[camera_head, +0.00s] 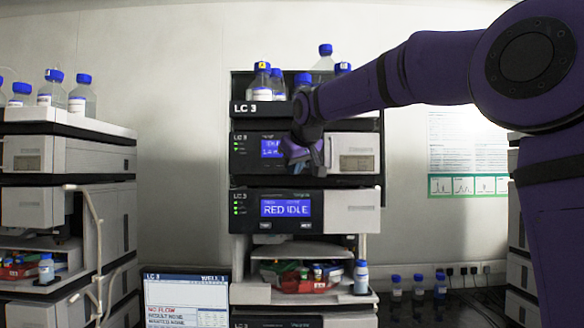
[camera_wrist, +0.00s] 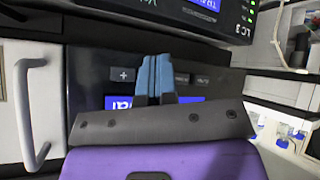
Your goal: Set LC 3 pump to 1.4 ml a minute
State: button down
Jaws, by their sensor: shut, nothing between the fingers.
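The LC 3 stack's upper module (camera_head: 240,165) has a small blue display (camera_head: 271,148), partly hidden by my gripper. Its readout is too small and covered to read. My gripper (camera_head: 312,160) is shut and empty, in front of this module's face. In the wrist view, my blue fingers (camera_wrist: 155,75) are closed together over a row of dark buttons. A plus button (camera_wrist: 122,75) shows left of the fingers, and other buttons (camera_wrist: 192,79) show on the right. Parts of the blue display (camera_wrist: 118,102) show beside the fingers. I cannot tell whether the fingertips touch a button.
The module below shows RED IDLE (camera_head: 286,208). Blue-capped bottles (camera_head: 277,84) stand on the LC 3 top tray. A monitor (camera_head: 186,300) at lower left reads NO FLOW. Another stack (camera_head: 65,155) stands at left.

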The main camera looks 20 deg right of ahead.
jog(key=shift+s, duration=0.1)
jog(key=shift+s+a, duration=0.25)
jog(key=shift+s, duration=0.45)
jog(key=shift+s+a, duration=0.25)
jog(key=shift+s, duration=0.55)
jog(key=shift+s+a, duration=0.25)
jog(key=shift+s, duration=0.55)
jog(key=shift+s+a, duration=0.25)
jog(key=shift+s, duration=0.55)
jog(key=s+d+f+m+g, duration=0.1)
jog(key=s+d+f, duration=0.1)
jog(key=s+f, duration=0.5)
jog(key=s+d+f+m+g, duration=0.1)
jog(key=s+f, duration=0.7)
jog(key=s, duration=0.8)
jog(key=s+d+f+m+g, duration=0.1)
jog(key=s+d+f, duration=0.3)
jog(key=s+f, duration=0.4)
jog(key=s+g, duration=0.1)
jog(key=s, duration=0.3)
jog(key=shift+m, duration=0.4)
